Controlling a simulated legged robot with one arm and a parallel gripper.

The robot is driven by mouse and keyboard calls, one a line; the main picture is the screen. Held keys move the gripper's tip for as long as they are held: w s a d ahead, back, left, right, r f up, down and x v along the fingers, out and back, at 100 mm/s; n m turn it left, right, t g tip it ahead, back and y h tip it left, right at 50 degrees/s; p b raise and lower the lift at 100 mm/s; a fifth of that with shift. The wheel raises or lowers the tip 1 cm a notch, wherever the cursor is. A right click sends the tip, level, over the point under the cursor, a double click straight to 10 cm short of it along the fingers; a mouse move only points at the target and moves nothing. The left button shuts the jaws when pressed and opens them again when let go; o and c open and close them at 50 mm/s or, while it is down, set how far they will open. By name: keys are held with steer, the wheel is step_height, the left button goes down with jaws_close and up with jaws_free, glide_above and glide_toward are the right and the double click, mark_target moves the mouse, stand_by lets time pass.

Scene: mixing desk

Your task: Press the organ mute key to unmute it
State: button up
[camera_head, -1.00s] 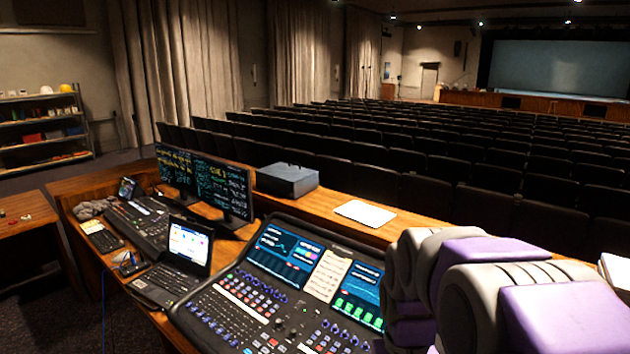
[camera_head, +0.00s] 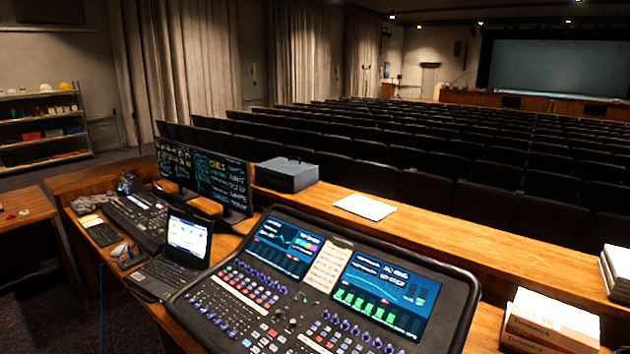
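The large mixing console (camera_head: 455,290) fills the lower middle of the view, its near edge cut off by the frame. It has two lit screens, the left one (camera_head: 283,245) and the larger right one (camera_head: 386,292). The key labels are too small to read, so I cannot tell which key is the organ mute. My gripper is not in view.
A laptop (camera_head: 187,238), a smaller console (camera_head: 140,215) and two monitors (camera_head: 222,187) stand left. A paper sheet (camera_head: 328,267) lies between the screens. Boxes or books (camera_head: 550,322) sit at the right. A grey box (camera_head: 287,175) and white sheet (camera_head: 364,206) rest on the wooden ledge.

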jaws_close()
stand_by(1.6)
